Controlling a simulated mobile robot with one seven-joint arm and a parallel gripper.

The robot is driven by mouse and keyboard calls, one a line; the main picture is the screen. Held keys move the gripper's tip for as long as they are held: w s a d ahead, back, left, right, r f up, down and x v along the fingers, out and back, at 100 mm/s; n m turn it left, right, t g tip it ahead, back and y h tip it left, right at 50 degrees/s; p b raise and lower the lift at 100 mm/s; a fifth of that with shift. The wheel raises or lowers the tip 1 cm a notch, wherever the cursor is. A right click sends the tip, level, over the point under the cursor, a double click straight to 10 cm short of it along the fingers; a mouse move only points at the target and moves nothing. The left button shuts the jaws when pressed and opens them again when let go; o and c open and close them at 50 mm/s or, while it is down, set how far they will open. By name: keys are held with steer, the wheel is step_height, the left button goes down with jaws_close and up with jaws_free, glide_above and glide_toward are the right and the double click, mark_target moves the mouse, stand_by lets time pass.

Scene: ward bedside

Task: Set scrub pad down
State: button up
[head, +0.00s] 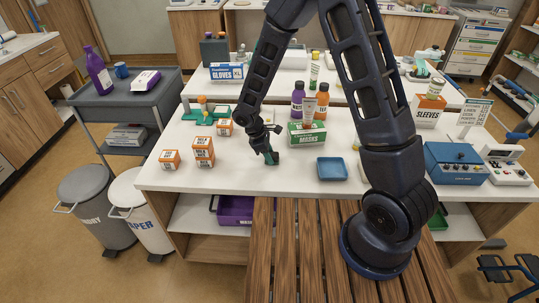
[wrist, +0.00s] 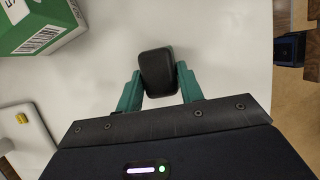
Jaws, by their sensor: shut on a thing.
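The scrub pad (wrist: 158,73) shows in the wrist view as a dark, rounded block. My gripper (wrist: 160,84) is shut on it, with one green finger on each side. In the head view my gripper (head: 271,158) points down, low over the front middle of the white table (head: 240,176). The pad is hard to make out there. I cannot tell whether it touches the table top.
The green masks box (head: 306,133) stands right of my gripper, and a blue tray (head: 332,169) lies further right. Orange-and-white boxes (head: 203,152) stand to the left. The table top around my gripper is bare, and its front edge is near.

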steer(key=shift+f, duration=0.1)
steer(key=o, duration=1)
steer(key=v, duration=1.2)
steer(key=w+d+r+m+y, duration=0.1)
steer(key=w+d+r+m, duration=0.25)
steer(key=d+r, duration=0.55)
steer(key=s+d+r+m+t+y, duration=0.1)
steer(key=d+r+m, duration=0.25)
steer(key=d, duration=0.25)
steer(key=s+d+r+m, duration=0.2)
steer(key=d+r, duration=0.3)
steer(key=d, duration=0.1)
steer(key=s+d+r+m+t, duration=0.1)
steer(key=s+d+r+m, duration=0.1)
steer(key=s+d+m, duration=0.1)
steer(key=s+d+r+m+t+y, duration=0.1)
steer(key=s+d+r+m, duration=0.2)
steer(key=s+d, duration=0.2)
steer(key=s+d+r+m+t+y, duration=0.1)
steer(key=s+d+r+m, duration=0.2)
steer(key=d, duration=0.4)
steer(key=shift+s+d+t, duration=0.25)
steer(key=shift+s+t, duration=0.05)
steer(key=shift+s, duration=0.5)
